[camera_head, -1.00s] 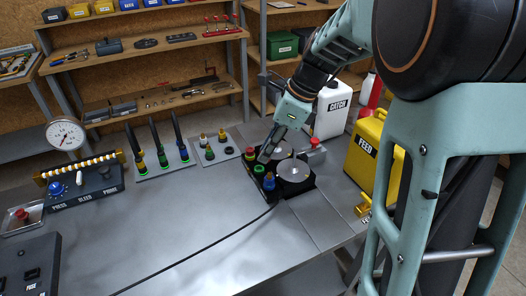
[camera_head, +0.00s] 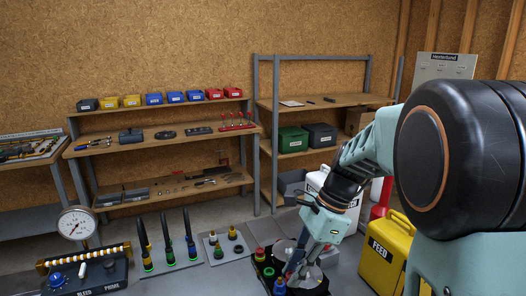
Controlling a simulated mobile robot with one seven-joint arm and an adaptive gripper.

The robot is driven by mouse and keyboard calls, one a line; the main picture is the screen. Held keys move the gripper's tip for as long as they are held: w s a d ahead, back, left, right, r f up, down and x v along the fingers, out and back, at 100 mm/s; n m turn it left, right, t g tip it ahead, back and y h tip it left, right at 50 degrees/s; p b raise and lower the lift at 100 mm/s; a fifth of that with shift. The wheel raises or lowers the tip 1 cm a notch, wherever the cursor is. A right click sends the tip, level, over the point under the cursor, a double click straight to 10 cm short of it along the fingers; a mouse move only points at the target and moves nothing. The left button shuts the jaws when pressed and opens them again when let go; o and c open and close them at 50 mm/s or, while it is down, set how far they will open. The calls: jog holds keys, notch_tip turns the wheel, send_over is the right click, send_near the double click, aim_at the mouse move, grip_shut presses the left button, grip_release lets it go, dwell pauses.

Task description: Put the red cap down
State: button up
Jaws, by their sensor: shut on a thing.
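My gripper (camera_head: 295,270) points down over the black fixture (camera_head: 318,291) at the bottom of the head view. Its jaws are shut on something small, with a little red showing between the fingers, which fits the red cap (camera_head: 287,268). The fingers hide most of it. I cannot tell whether it touches the fixture. Red (camera_head: 260,253), green (camera_head: 268,272) and blue (camera_head: 279,285) fittings stand in a row along the fixture's left side, close to the fingers.
A yellow FEED can (camera_head: 382,250) stands right of my gripper, with a white can (camera_head: 316,183) behind it. Left are a plate with small fittings (camera_head: 222,245), upright dark tools (camera_head: 168,240) and a gauge (camera_head: 76,226). Shelves line the back wall.

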jog(key=shift+w+d+f+n+g+h+p, duration=0.3)
jog(key=shift+d+f+n+g+h+p, duration=0.35)
jog(key=shift+d+f+n, duration=1.3)
jog(key=shift+w+d+f+n+g+h+p, duration=0.2)
jog(key=shift+f+n+g+h+p, duration=0.65)
jog(key=shift+n, duration=2.35)
jog(key=shift+w+d+f+n+g+h+p, duration=0.35)
jog(key=shift+d+f+n+h+p, duration=0.45)
jog(key=shift+f+n, duration=1.35)
